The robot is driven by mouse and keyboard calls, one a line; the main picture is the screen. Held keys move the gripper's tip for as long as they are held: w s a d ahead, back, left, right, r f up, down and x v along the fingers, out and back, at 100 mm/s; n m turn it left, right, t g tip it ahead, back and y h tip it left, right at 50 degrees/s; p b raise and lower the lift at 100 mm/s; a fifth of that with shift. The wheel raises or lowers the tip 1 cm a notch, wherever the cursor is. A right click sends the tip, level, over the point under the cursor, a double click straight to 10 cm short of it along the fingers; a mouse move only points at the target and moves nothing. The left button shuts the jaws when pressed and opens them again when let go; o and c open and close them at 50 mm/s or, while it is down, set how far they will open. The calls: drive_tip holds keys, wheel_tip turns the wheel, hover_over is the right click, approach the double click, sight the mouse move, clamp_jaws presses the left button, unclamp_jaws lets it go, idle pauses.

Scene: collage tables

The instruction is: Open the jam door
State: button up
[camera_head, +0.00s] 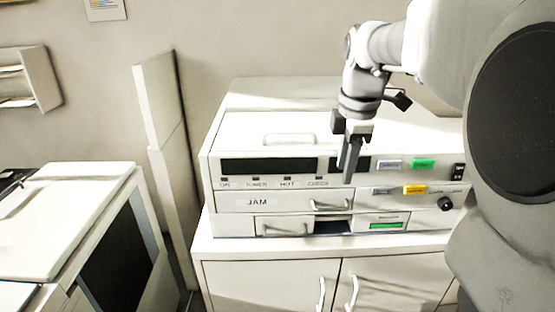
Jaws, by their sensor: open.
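The jam door (285,203) is a pale front panel labelled JAM across the middle of a boxy white machine (230,130) on a cabinet. It looks closed. Its handle (331,205) is a light bar right of the label. My gripper (346,176) hangs from the upper right with its fingers pointing down. It is open and empty. In the picture its fingertips lie a little above and right of the handle, over the dark display strip. I cannot tell its exact distance from the front face.
Below the jam door is a lower drawer (268,229) with its own handle. Green (423,163) and yellow (414,189) buttons and a black knob (445,204) sit at the right. The white cabinet (260,275) has two handles. Another machine (75,215) stands at the left.

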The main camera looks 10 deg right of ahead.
sight(336, 208)
wheel_tip(336, 208, down, 11)
drive_tip(key=w, duration=0.2)
drive_tip(key=shift+r+b, duration=0.2)
drive_tip(key=shift+b, duration=0.15)
drive_tip(key=shift+d, duration=0.1)
clamp_jaws()
idle(1.0)
